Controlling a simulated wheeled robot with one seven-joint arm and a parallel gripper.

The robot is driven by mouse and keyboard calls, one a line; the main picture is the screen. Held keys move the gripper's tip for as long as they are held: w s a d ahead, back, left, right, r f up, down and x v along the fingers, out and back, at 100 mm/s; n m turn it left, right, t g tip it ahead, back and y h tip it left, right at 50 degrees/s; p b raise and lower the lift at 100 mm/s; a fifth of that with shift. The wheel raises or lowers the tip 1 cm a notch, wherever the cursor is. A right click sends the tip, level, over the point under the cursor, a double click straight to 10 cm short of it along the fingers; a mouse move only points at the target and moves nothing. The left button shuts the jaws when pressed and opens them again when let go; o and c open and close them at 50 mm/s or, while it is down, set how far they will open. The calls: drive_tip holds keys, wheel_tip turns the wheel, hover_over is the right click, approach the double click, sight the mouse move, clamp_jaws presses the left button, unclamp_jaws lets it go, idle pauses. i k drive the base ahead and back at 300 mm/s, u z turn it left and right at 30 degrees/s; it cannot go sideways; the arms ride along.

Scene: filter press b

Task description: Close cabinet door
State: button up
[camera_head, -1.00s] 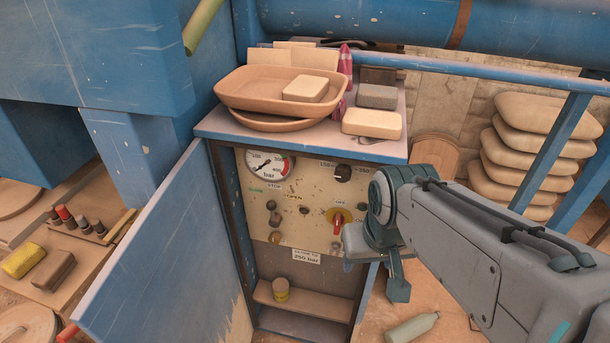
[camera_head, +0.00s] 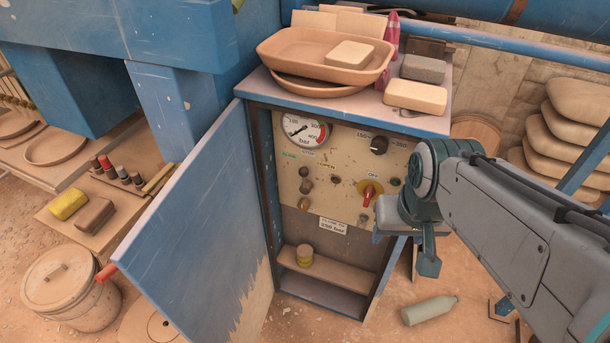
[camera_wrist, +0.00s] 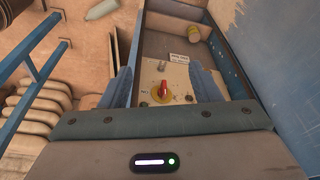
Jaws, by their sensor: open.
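The blue cabinet door (camera_head: 195,225) stands wide open in the head view, swung out to the left of the cabinet (camera_head: 258,170). A red handle (camera_head: 106,272) sticks out near its free edge. The door also shows at the right of the wrist view (camera_wrist: 255,45). My gripper (camera_head: 410,240) is at the right front of the cabinet opening, apart from the door. In the wrist view its two fingers (camera_wrist: 163,82) are spread, with the control panel and a red knob (camera_wrist: 162,92) seen between them. Nothing is between the fingers.
Inside the cabinet are a gauge (camera_head: 305,131) and a shelf with a small yellow-banded tin (camera_head: 305,255). Trays (camera_head: 325,62) and soap-like blocks (camera_head: 415,97) lie on top. A lidded bucket (camera_head: 70,287) stands left of the door. A bottle (camera_head: 430,310) lies on the floor at right.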

sight(197, 253)
drive_tip(key=z, duration=2.4)
drive_tip(key=k, duration=2.05)
drive_tip(key=u, duration=1.95)
drive_tip(key=i, duration=0.2)
drive_tip(key=z, duration=0.2)
